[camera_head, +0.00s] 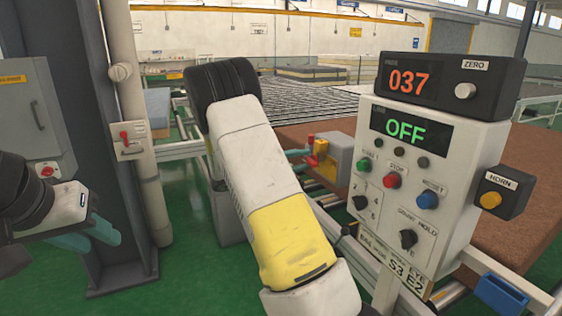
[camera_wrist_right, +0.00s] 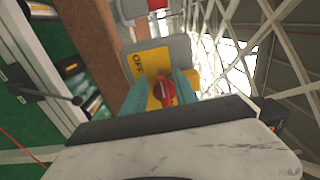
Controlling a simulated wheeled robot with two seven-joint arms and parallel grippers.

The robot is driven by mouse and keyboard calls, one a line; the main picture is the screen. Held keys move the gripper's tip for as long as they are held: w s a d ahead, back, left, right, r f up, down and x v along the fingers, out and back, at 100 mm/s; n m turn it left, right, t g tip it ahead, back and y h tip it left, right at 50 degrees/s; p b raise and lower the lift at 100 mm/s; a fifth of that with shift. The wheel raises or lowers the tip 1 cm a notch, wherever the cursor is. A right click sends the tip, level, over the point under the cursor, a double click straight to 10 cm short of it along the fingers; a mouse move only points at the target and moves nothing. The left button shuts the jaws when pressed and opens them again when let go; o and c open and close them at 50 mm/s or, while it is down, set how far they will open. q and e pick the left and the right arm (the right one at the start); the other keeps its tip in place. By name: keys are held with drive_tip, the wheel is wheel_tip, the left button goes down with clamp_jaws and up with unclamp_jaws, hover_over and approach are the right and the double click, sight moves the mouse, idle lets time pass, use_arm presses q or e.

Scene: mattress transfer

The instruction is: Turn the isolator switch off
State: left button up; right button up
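The isolator switch is a red knob on a yellow plate (camera_wrist_right: 146,64) marked OFF, on a grey box (camera_head: 341,160) beyond my right arm. In the right wrist view the red knob (camera_wrist_right: 165,92) stands between the teal fingertips of my right gripper (camera_wrist_right: 162,88). The fingers are close on both sides of it; whether they press on it I cannot tell. In the head view the right gripper (camera_head: 298,154) is mostly hidden by my arm. My left gripper (camera_head: 88,236) has its teal fingers apart and empty, at the far left.
A control panel (camera_head: 458,165) with lit displays 037 and OFF stands at the right. A horn box (camera_head: 503,190) and blue bin (camera_head: 500,294) are beside it. A dark column (camera_head: 95,130) and a white pipe (camera_head: 148,190) stand at the left. Rollers and a brown mattress (camera_head: 535,205) lie beyond.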

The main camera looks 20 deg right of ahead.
drive_tip(key=a, duration=0.7)
drive_tip(key=shift+s+a, duration=0.3)
drive_tip(key=shift+a, duration=0.05)
